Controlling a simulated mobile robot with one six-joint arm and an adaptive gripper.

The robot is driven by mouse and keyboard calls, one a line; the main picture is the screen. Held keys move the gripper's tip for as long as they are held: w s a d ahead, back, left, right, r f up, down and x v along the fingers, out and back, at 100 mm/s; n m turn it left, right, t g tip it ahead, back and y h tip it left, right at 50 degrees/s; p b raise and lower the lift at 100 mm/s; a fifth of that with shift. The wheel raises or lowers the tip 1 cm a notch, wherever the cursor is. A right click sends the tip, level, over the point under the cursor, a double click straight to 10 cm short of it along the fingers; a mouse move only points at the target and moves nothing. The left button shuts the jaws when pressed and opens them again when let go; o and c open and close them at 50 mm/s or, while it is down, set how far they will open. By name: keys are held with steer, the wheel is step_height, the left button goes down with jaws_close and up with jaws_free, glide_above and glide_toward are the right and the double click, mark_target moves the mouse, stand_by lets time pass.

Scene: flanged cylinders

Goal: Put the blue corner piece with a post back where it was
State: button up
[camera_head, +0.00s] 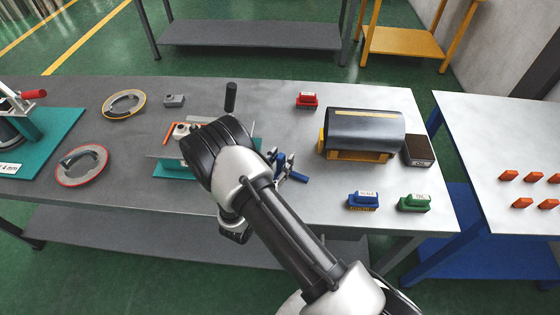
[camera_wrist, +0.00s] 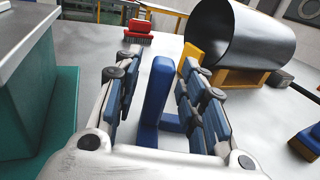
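The blue corner piece with a post (camera_wrist: 154,95) is in the wrist view, with its post rising between my fingers and a low blue part beside its foot. My gripper (camera_wrist: 163,62) is open, with one finger on each side of the post. A gap shows between the post and each finger. In the head view my gripper (camera_head: 290,170) is low over the table, right of the teal fixture (camera_head: 178,173). There, the blue piece is hard to tell from the blue finger pads. My arm hides part of the fixture.
A dark cylinder on a yellow cradle (camera_head: 362,131) stands to the right, with a brown block (camera_head: 418,150) beside it. A red-handled brush (camera_head: 307,100) is behind; blue (camera_head: 362,200) and green (camera_head: 414,203) ones are in front. A black post (camera_head: 231,97) stands behind the fixture.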

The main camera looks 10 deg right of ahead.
steer(key=p+v, duration=0.1)
steer(key=v, duration=1.1)
steer(key=shift+r, duration=0.1)
steer(key=s+d+r+m+g+h, duration=0.1)
steer(key=s+d+r+m+g, duration=0.3)
steer(key=d+r+m+g, duration=0.4)
steer(key=s+d+r+m+g, duration=0.45)
steer(key=r+m, duration=0.25)
steer(key=r, duration=0.4)
steer(key=s+a+r+m+t+y, duration=0.3)
steer(key=s+a+r+m+y, duration=0.1)
steer(key=s+r+m+y, duration=0.6)
steer(key=s+m+y, duration=0.2)
steer(key=s+m, duration=0.1)
steer(key=shift+s+r+y, duration=0.2)
steer(key=shift+r+y, duration=0.1)
steer(key=shift+a, duration=0.1)
steer(key=shift+f, duration=0.2)
